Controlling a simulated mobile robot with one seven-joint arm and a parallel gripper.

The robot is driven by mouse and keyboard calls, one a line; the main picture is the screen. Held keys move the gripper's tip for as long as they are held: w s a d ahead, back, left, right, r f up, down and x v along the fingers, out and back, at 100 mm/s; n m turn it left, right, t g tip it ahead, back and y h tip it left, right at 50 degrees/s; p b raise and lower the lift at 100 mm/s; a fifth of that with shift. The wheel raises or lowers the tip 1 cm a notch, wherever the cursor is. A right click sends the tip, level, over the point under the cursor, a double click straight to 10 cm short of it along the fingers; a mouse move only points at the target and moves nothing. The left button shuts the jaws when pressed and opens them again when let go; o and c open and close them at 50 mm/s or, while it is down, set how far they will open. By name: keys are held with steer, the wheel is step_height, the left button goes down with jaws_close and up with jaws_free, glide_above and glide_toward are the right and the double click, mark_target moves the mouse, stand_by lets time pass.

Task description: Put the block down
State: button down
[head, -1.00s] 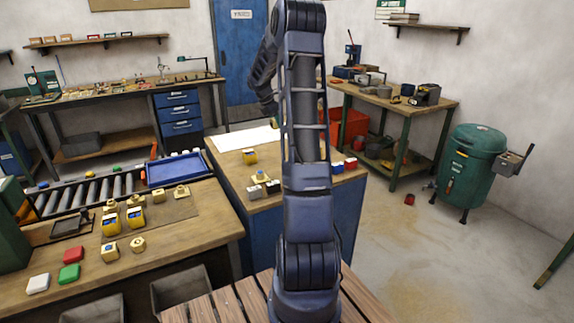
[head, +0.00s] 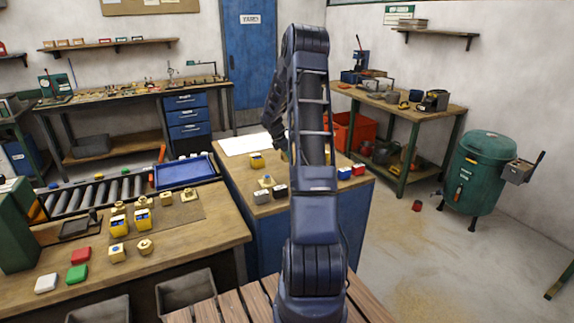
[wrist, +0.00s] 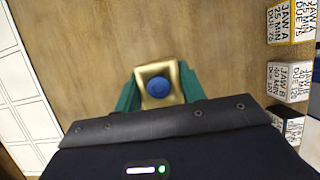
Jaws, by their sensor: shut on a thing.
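In the wrist view, a square brass block (wrist: 176,72) with a round blue centre sits between the teal fingers of my gripper (wrist: 159,88). The fingers press on its left and right sides. Wooden bench top (wrist: 110,45) lies below the block; I cannot tell whether the block touches it. In the head view my own arm hides most of the gripper and block, over the middle bench (head: 228,190).
In the wrist view, labelled blocks, one of them white (wrist: 290,82), line the right side, and a white gridded sheet (wrist: 22,115) lies at left. In the head view, a yellow block (head: 257,160) and a black block (head: 280,191) stand on the bench. Bare wood surrounds the held block.

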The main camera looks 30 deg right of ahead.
mark_target(287, 169)
steer(key=shift+f, duration=2.45)
steer(key=shift+f, duration=0.1)
steer(key=c, duration=0.8)
jaws_free()
steer(key=shift+c, duration=0.2)
